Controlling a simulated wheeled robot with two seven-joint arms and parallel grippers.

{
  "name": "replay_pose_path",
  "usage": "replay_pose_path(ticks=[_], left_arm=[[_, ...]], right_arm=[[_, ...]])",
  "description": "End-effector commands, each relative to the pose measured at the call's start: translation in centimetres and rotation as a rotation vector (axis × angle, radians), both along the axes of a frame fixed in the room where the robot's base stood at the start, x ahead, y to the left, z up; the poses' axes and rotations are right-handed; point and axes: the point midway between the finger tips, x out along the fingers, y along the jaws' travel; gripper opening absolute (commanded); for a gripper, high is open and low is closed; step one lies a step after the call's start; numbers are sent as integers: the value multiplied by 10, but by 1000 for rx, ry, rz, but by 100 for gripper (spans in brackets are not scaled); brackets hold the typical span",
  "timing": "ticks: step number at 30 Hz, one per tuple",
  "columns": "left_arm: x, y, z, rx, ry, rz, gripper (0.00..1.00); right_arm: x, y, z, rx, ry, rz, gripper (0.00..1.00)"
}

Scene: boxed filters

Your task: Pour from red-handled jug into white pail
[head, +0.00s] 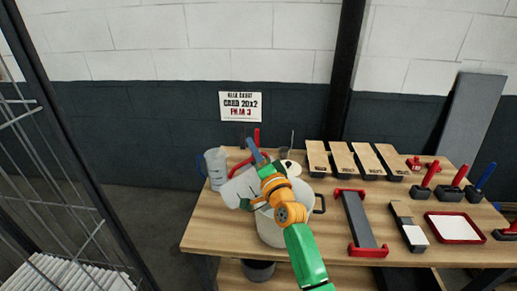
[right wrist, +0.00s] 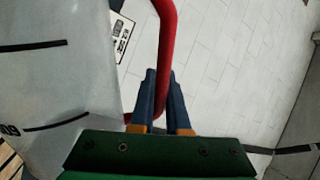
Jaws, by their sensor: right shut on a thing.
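The red-handled jug (head: 240,188) is a pale, greyish container, tilted over the left side of the white pail's rim. My right gripper (head: 257,156) is shut on its red handle. In the right wrist view the gripper (right wrist: 164,95) has the red handle (right wrist: 167,45) between its blue fingers, and the jug's grey body (right wrist: 55,80) fills the left. The white pail (head: 270,232) stands on the table's front edge area, partly hidden by my arm and the jug. I cannot see any flow or the pail's contents. My left gripper is not in view.
A blue-handled jug (head: 216,165) stands close behind on the left of the wooden table (head: 205,236). Several wooden boards (head: 343,158) lie at the back. A grey red-ended piece (head: 360,222), a red tray (head: 454,228) and upright-handled tools (head: 424,186) occupy the right.

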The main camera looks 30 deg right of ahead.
Motion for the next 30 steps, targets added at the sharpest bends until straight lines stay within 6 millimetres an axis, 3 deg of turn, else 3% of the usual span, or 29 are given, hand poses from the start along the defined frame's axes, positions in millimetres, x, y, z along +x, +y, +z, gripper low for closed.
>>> replay_pose_path(ticks=[13, 22, 30], left_arm=[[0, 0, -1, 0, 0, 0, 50], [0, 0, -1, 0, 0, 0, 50], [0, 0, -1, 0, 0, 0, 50]], right_arm=[[1, 4, 3, -40, 7, 0, 0], [3, 19, 13, -201, 30, -1, 0], [3, 22, 14, -233, 36, -2, 0]])
